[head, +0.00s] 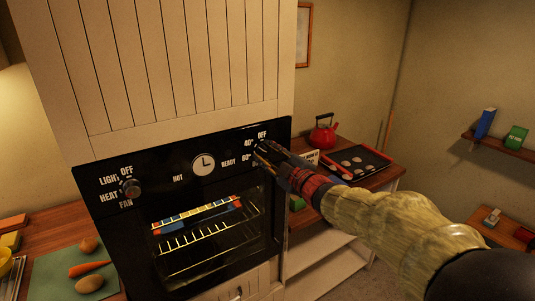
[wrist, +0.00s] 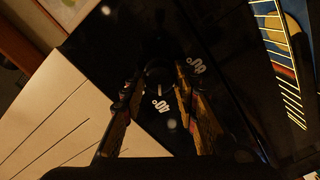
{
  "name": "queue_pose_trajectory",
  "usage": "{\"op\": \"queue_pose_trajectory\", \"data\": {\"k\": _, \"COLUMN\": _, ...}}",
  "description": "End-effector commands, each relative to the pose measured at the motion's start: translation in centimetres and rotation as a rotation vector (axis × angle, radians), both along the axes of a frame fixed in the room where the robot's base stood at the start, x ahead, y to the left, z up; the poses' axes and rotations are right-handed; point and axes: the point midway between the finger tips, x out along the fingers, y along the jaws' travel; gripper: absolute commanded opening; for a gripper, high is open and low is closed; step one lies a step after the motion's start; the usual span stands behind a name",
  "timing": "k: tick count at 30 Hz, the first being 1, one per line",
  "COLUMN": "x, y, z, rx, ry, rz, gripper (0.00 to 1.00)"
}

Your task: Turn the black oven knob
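The black oven (head: 150,165) has a dark control panel with two knobs. The left knob (head: 130,188) sits among the OFF, LIGHT, HEAT and FAN labels. My gripper (head: 260,152) is at the right end of the panel, by the OFF, 40° and 60° labels, and hides the right knob in the head view. In the wrist view the black knob (wrist: 157,76) is very dark, between the two fingers of my gripper (wrist: 156,84). The fingers are spread, with a gap around the knob; contact is hard to tell in the dark.
A round dial (head: 203,163) is mid-panel above the oven window, with a rack (head: 215,238) inside. A red kettle (head: 322,132) and a black tray (head: 356,162) stand on the right counter. A green board (head: 62,268) with food lies at left.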

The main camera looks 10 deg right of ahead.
Motion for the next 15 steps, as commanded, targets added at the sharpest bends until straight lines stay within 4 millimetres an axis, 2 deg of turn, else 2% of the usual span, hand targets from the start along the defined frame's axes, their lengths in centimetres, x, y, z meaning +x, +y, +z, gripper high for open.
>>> {"op": "queue_pose_trajectory", "data": {"k": 7, "x": 0.0, "y": -0.01, "z": -0.02, "rx": 0.001, "ry": 0.0, "rz": 0.0, "gripper": 0.45}}
{"op": "queue_pose_trajectory", "data": {"k": 15, "x": -0.02, "y": -0.04, "z": 0.0, "rx": 0.001, "ry": 0.0, "rz": 0.0, "gripper": 0.45}}
